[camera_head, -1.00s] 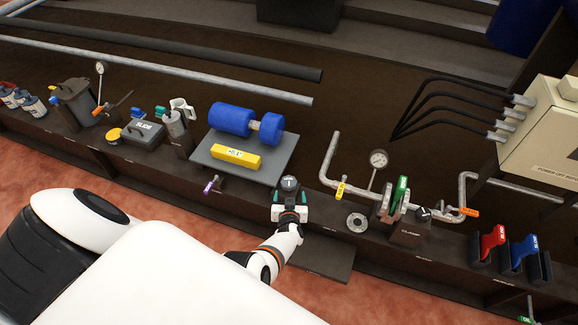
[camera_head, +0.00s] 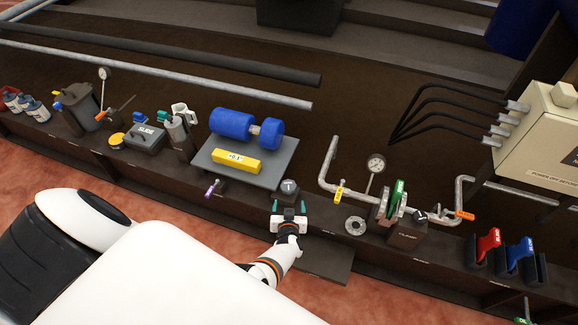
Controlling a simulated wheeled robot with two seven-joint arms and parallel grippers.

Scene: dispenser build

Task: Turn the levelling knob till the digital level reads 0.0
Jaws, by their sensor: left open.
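The dark round levelling knob (camera_head: 289,187) with a pale mark on top sits on a small black block at the bench's front edge. The yellow digital level (camera_head: 236,161) lies on the grey plate (camera_head: 270,178), behind and left of the knob. Its small display seems to read about +0.1, but the digits are hard to make out. My left gripper (camera_head: 289,207) is open and empty just in front of the knob, its fingers pointing at it and apart from it as far as I can tell. My right gripper is not in view.
A blue roller (camera_head: 232,122) rests on the plate behind the level. A purple-handled valve (camera_head: 213,188) stands left of the knob. A yellow-handled pipe (camera_head: 339,190), a flange ring (camera_head: 355,225) and a green-handled valve (camera_head: 398,194) stand to the right.

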